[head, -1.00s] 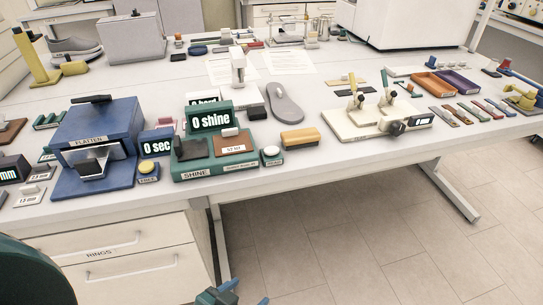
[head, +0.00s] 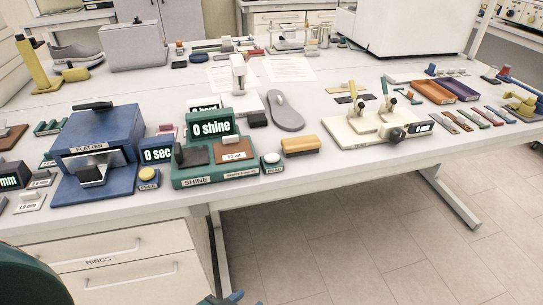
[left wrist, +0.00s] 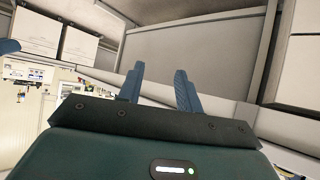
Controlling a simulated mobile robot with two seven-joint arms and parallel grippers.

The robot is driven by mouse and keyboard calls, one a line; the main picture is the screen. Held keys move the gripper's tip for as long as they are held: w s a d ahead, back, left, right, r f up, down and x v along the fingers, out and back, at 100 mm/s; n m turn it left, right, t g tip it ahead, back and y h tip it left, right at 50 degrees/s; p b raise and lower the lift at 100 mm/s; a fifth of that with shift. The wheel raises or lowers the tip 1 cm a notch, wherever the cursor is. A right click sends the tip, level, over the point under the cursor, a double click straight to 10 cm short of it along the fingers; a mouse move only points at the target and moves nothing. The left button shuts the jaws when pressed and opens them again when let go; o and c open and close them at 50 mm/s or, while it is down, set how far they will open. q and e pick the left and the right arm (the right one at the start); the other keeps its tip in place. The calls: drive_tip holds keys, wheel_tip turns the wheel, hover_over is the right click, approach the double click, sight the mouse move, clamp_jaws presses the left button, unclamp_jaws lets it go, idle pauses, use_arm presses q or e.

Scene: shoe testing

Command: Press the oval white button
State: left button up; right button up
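The oval white button (head: 271,158) sits on top of a small dark green box (head: 272,167) near the front edge of the table, just right of the green shine machine (head: 197,182). Nothing covers the button in the head view. Only blue fingertips of my left gripper (head: 222,299) show at the bottom edge of the head view, below the table front and well apart from the button. In the left wrist view, my left gripper (left wrist: 157,88) has its two blue fingers spread with nothing between them. My right gripper is not clearly in view.
A round yellow button (head: 148,174) stands left of the shine machine, beside the blue flatten press (head: 100,150). A tan brush (head: 300,146) lies right of the white button. A grey insole (head: 285,112) lies behind. Drawers (head: 115,255) are below the table.

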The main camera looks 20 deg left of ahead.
use_arm(q)
clamp_jaws()
idle(1.1)
